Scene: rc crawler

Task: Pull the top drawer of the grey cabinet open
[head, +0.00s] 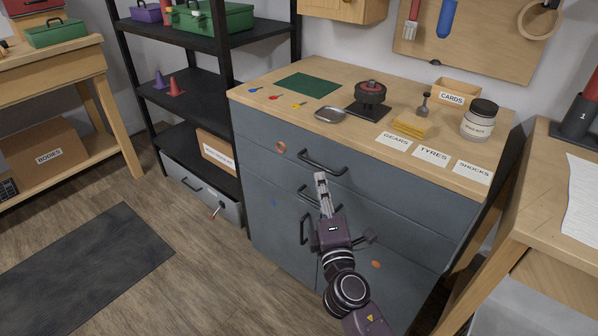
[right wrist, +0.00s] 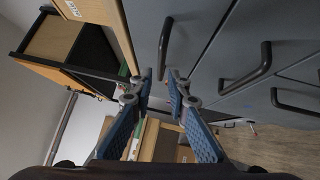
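The grey cabinet (head: 285,235) stands under a wooden worktop. Its top drawer (head: 390,193) looks shut, with its front flush with the cabinet face. The drawer's dark bar handle (head: 322,165) runs along the front; it also shows in the right wrist view (right wrist: 165,45), just beyond the fingertips. My right gripper (head: 320,176) is in front of the cabinet, just below this handle in the head view. Its two fingers (right wrist: 158,73) are apart with nothing between them. Whether a fingertip touches the cabinet cannot be told. My left gripper is not in view.
A second drawer handle (head: 308,190) and an upright door handle (head: 303,229) lie close below. The worktop (head: 255,92) holds a wheel on a stand (head: 369,97), a metal dish (head: 330,115), labels and a jar (head: 480,120). A black shelf (head: 215,45) stands left. The left floor is mostly clear.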

